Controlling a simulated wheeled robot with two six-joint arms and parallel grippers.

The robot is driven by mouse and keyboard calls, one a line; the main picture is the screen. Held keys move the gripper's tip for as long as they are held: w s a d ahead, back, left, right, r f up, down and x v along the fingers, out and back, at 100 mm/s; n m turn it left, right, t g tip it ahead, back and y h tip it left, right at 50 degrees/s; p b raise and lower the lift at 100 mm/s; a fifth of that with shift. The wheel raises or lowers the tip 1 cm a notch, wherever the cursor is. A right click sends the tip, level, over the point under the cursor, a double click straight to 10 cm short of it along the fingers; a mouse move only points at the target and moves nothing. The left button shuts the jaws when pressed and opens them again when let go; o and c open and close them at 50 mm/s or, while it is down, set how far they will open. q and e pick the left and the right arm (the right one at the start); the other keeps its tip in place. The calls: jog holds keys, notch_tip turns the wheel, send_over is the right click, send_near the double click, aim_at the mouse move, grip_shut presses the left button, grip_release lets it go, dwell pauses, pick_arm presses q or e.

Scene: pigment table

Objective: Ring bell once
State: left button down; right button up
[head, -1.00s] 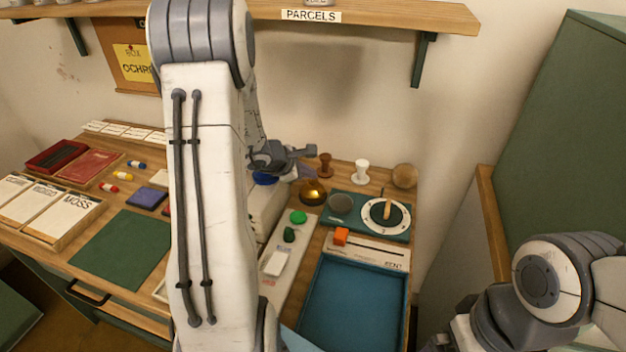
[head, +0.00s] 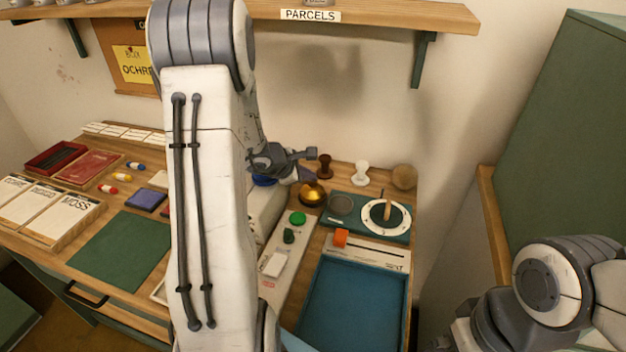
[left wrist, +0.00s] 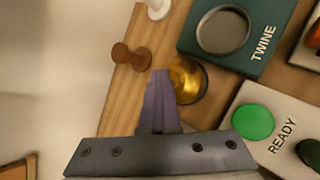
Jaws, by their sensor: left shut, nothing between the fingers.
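The bell (head: 313,192) is a small brass dome on a dark base, standing on the wooden table near its back. It also shows in the left wrist view (left wrist: 188,80), partly hidden behind my fingers. My left gripper (head: 304,174) is shut and empty, its purple fingers pointing down just behind and left of the bell in the head view. In the left wrist view the closed fingers (left wrist: 159,98) overlap the bell's edge; I cannot tell whether they touch it. My right gripper is out of view; only part of my right arm shows.
A green button (head: 298,218) on a pale panel is in front of the bell. A teal twine plate (head: 340,223) lies to its right. A brown stamp (head: 324,166) and a white stamp (head: 361,173) stand behind. A blue tray (head: 352,305) is nearer.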

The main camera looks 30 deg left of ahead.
pick_arm(q)
jog(key=shift+s+a+r+p, duration=0.2)
jog(key=shift+r+p, duration=0.1)
jog(key=shift+r, duration=0.1)
jog(key=shift+s+a+r+p, duration=0.1)
jog(key=shift+a+r+p, duration=0.05)
jog(key=shift+r+p, duration=0.2)
jog(key=shift+w+d+r, duration=0.1)
jog(key=shift+w, duration=0.05)
notch_tip(320, 180, up, 5)
jog(key=p, duration=0.3)
jog(key=shift+p, duration=0.3)
dwell(0.3)
